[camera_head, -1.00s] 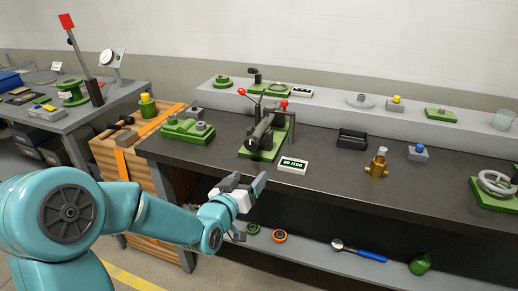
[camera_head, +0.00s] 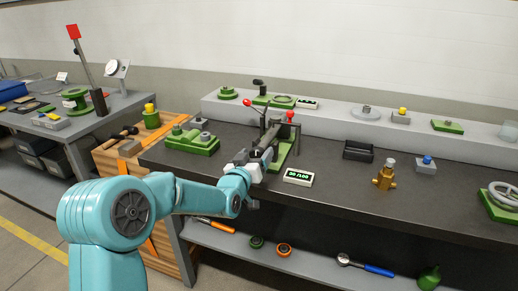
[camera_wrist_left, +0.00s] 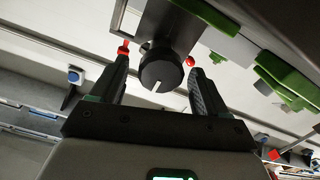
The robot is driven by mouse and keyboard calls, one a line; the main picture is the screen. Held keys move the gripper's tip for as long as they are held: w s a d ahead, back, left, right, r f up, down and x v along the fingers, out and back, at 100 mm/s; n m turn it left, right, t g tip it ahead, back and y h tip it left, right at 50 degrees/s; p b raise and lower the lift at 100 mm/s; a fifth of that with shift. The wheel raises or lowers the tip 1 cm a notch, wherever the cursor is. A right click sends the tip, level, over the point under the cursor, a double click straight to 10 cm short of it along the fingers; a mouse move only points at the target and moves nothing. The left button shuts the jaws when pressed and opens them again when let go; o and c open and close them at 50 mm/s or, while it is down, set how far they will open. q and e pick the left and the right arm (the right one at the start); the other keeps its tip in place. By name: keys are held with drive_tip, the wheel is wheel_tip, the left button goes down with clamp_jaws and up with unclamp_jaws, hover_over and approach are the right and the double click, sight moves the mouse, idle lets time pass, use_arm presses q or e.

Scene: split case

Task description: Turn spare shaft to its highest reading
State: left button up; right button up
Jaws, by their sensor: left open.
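My left gripper (camera_head: 258,163) is open at the front of a fixture with a green base (camera_head: 284,152) on the dark bench. In the left wrist view, a round black knob (camera_wrist_left: 160,74) with a white pointer line sits between the spread fingers of the left gripper (camera_wrist_left: 160,80), with gaps visible on both sides. In the head view the gripper hides the knob and much of the shaft. A white readout (camera_head: 299,177) stands just right of the fixture; its green digits look like 00 /100. My right gripper is not in view.
A red-tipped lever (camera_head: 250,104) and a red-topped post (camera_head: 290,116) rise from the fixture. A green block (camera_head: 193,143) stands left, and a black tray (camera_head: 358,151) and brass fitting (camera_head: 385,177) right. Another readout (camera_head: 307,104) is on the back shelf.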

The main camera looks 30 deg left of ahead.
use_arm(q)
drive_tip(key=shift+x, duration=1.65)
drive_tip(key=shift+c, duration=0.2)
drive_tip(key=c, duration=1)
drive_tip(key=shift+o, duration=0.2)
